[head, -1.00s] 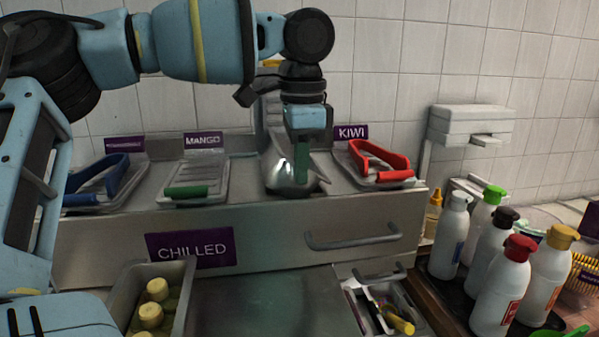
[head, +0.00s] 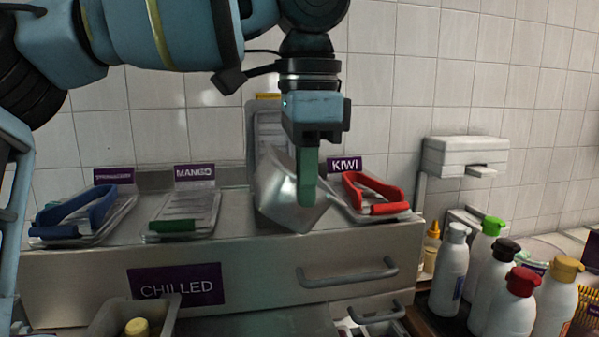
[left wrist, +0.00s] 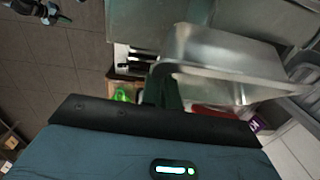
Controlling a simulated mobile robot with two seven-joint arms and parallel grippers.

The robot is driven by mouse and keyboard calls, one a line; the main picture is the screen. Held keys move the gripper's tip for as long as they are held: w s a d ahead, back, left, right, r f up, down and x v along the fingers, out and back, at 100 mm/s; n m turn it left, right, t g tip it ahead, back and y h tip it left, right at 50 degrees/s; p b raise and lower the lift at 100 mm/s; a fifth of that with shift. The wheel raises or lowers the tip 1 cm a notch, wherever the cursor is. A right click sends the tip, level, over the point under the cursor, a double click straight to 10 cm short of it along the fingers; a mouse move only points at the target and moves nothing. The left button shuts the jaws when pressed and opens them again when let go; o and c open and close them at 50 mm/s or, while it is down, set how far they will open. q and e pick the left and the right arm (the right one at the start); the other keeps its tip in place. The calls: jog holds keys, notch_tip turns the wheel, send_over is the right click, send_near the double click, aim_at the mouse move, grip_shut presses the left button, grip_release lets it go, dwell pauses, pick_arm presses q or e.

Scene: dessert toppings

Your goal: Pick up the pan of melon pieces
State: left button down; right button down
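A metal pan (head: 282,200) hangs tilted in front of the wall, above the counter top between the mango and kiwi places. My left gripper (head: 308,188) points down with its green finger across the pan's near side and is shut on the pan's wall. In the left wrist view the pan (left wrist: 220,62) shows as bare shiny metal beside the green finger (left wrist: 163,85). I see no melon pieces in it from either view. What looks like my right gripper (left wrist: 42,10) shows small at the upper left of the left wrist view; its fingers are unclear.
Clear-lidded pans with blue (head: 85,215), green (head: 172,226) and red (head: 375,190) handled tools sit along the counter. A raised clear lid (head: 268,130) stands behind the held pan. Several squeeze bottles (head: 515,300) stand at the right. A chilled drawer front (head: 240,255) is below.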

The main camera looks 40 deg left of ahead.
pick_arm(q)
jog(key=s+d, duration=0.5)
jog(key=d, duration=0.1)
jog(key=shift+d, duration=0.15)
pick_arm(e)
jog(key=shift+s+f, duration=0.1)
jog(key=shift+f, duration=0.15)
